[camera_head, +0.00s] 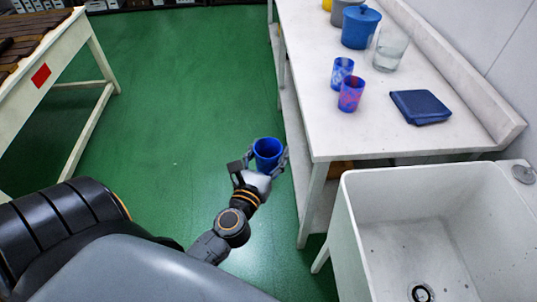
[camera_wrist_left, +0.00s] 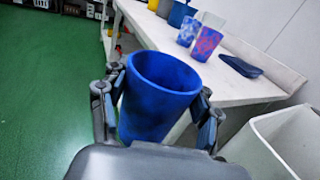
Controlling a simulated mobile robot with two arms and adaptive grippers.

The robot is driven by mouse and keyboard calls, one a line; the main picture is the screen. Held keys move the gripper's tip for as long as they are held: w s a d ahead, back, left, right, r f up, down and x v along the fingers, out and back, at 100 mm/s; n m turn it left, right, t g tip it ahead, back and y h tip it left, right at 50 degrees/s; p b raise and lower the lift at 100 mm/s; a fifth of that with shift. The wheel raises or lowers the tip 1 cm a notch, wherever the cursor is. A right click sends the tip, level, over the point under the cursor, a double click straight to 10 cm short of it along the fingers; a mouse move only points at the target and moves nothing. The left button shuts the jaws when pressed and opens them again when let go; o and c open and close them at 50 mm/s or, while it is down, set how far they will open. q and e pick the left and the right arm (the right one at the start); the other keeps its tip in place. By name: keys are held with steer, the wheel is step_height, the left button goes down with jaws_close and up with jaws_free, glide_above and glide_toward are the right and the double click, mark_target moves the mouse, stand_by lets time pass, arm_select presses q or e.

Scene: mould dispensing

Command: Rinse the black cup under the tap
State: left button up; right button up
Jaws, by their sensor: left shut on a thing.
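My left gripper (camera_head: 267,158) is shut on a blue cup (camera_head: 268,150) and holds it upright above the green floor, left of the worktable. In the left wrist view the blue cup (camera_wrist_left: 157,95) sits between the two fingers, its open rim facing up and its inside looking empty. No black cup shows; the held one is blue. The white sink (camera_head: 440,225) is to the right of the gripper, with a drain (camera_head: 422,292) at its bottom. I cannot make out a tap. My right gripper is not in view.
The white worktable (camera_head: 325,125) carries two patterned cups (camera_head: 342,72) (camera_head: 351,94), a folded dark blue cloth (camera_head: 420,106), a clear glass (camera_head: 390,48) and a lidded blue pot (camera_head: 360,28). A round grey piece (camera_head: 523,174) lies on the sink's back ledge.

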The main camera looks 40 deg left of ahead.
arm_select(q)
steer(key=shift+s+d, duration=0.15)
steer(key=shift+w+a, duration=0.35)
steer(key=shift+w, duration=0.1)
steer(key=shift+s+d, duration=0.1)
stand_by(0.3)
steer(key=shift+s+d, duration=0.25)
steer(key=shift+s, duration=0.1)
steer(key=shift+w+a+r, duration=0.1)
steer(key=shift+w+a, duration=0.05)
steer(key=shift+w, duration=0.05)
steer(key=shift+w+a+p, duration=0.2)
steer(key=shift+w+p, duration=0.05)
steer(key=shift+p, duration=0.1)
steer(key=shift+s+d, duration=0.1)
